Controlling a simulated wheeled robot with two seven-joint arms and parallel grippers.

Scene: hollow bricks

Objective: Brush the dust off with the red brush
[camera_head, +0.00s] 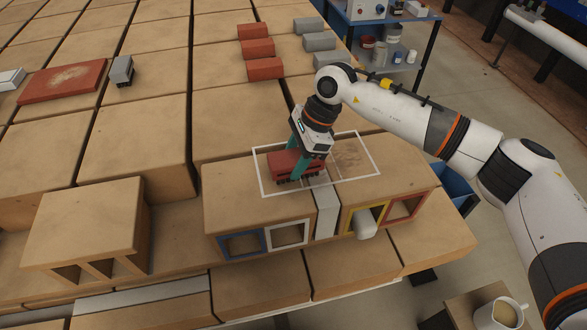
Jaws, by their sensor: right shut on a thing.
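My right gripper (302,157) is shut on the red brush (284,163), with its teal fingers on either side of the brush. The brush is bristles down on the top of the hollow bricks, inside a white outlined rectangle (264,188). Brownish dust (350,158) shows in the right part of this rectangle. The bricks below have openings framed in blue, white, yellow and red on their front face. A pale strip (327,212) runs between the two bricks. The brush partly covers the left part of the rectangle. My left gripper is not in view.
A white cylinder (366,231) sticks out of the yellow-framed opening. Red blocks (264,69) and grey blocks (320,42) stand at the back. A dusty red slab (62,82) lies at the left. A separate hollow brick (88,222) stands at the front left. A cup (497,315) is at the lower right.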

